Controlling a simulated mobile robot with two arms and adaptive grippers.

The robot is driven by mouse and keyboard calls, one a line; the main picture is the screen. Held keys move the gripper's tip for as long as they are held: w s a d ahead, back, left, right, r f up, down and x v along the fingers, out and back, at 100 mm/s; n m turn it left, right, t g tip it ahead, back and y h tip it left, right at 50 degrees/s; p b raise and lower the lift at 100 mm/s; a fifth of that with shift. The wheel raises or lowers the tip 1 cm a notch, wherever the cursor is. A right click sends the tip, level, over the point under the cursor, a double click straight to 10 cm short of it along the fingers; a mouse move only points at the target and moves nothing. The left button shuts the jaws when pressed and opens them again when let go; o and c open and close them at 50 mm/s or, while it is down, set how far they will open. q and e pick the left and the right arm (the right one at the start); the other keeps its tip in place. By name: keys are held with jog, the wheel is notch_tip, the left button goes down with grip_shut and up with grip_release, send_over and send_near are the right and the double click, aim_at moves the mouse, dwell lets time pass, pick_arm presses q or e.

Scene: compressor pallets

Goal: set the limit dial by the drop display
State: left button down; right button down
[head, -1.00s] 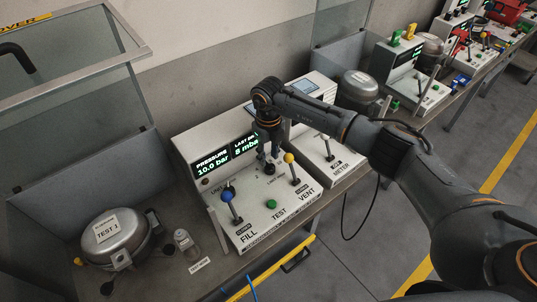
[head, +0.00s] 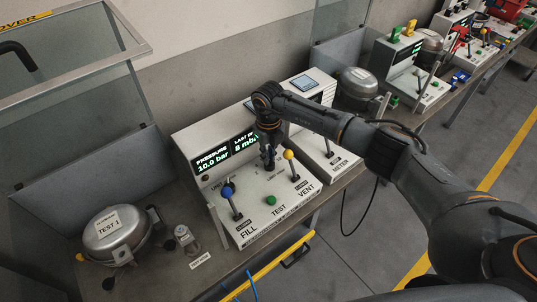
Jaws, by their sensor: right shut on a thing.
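The grey test panel (head: 236,222) stands on the bench. Its black display (head: 227,152) shows PRESSURE 10.0 bar in green. The drop reading beside it seems to be 8 mbar, its right end hidden behind my arm. My right gripper (head: 268,160) points down onto the panel's upper deck, just below the display. Its fingers are shut on what seems to be the limit dial, which they hide; I cannot read its setting. My left gripper is not in view.
A blue-knobbed FILL lever (head: 229,194), a green TEST button (head: 271,200) and a yellow-knobbed VENT lever (head: 289,156) stand close in front of the gripper. A steel compressor (head: 116,236) sits at left. A METER unit (head: 323,142) adjoins on the right.

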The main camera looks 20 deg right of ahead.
jog(key=shift+m, duration=0.3)
jog(key=m, duration=0.2)
jog(key=shift+d+m+b, duration=0.1)
jog(key=shift+m+b, duration=0.3)
jog(key=shift+d+m, duration=0.1)
jog(key=shift+m, duration=2)
jog(key=c, duration=1.4)
grip_release()
jog(key=shift+c, duration=0.2)
notch_tip(320, 180, up, 12)
